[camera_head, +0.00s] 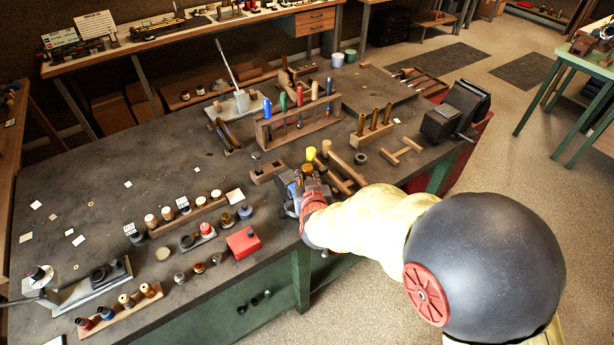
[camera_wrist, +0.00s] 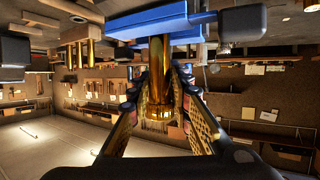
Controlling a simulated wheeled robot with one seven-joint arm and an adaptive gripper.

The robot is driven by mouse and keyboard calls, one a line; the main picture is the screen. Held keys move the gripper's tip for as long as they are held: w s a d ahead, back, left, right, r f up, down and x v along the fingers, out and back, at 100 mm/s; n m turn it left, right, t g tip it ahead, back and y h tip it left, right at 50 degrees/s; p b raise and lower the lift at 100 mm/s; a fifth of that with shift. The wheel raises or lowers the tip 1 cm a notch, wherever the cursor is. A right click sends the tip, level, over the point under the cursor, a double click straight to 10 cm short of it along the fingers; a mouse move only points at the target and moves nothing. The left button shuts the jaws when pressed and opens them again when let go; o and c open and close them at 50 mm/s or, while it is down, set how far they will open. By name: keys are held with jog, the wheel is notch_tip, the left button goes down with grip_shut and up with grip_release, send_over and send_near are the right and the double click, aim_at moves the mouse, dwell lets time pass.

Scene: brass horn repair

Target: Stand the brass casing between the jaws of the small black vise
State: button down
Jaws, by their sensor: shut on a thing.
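My gripper (camera_wrist: 165,105) is shut on a brass casing (camera_wrist: 158,75), with a textured finger on each side of it in the wrist view. The casing's far end meets a blue-and-dark vise (camera_wrist: 190,22) at the top of that view. In the head view the casing's brass top (camera_head: 307,168) shows over the small dark vise (camera_head: 290,190) near the bench's front edge. My gripper is beside it there, largely hidden by my wrist. The casing looks upright. I cannot tell whether its lower end is between the jaws or only against them.
A wooden rack (camera_head: 360,133) holds several brass casings behind. A hammer (camera_head: 340,165) and a yellow-topped tool (camera_head: 311,153) are close by. A red box (camera_head: 242,243) lies to the left. A large black machine (camera_head: 455,112) stands at the bench's right end.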

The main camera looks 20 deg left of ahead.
jog(key=shift+f+b, duration=1.2)
jog(key=shift+f, duration=0.15)
jog(key=shift+r, duration=0.1)
jog(key=shift+r+p, duration=0.75)
jog(key=shift+r, duration=0.25)
jog(key=shift+b, duration=0.45)
dwell(2.0)
jog(key=shift+f, duration=0.15)
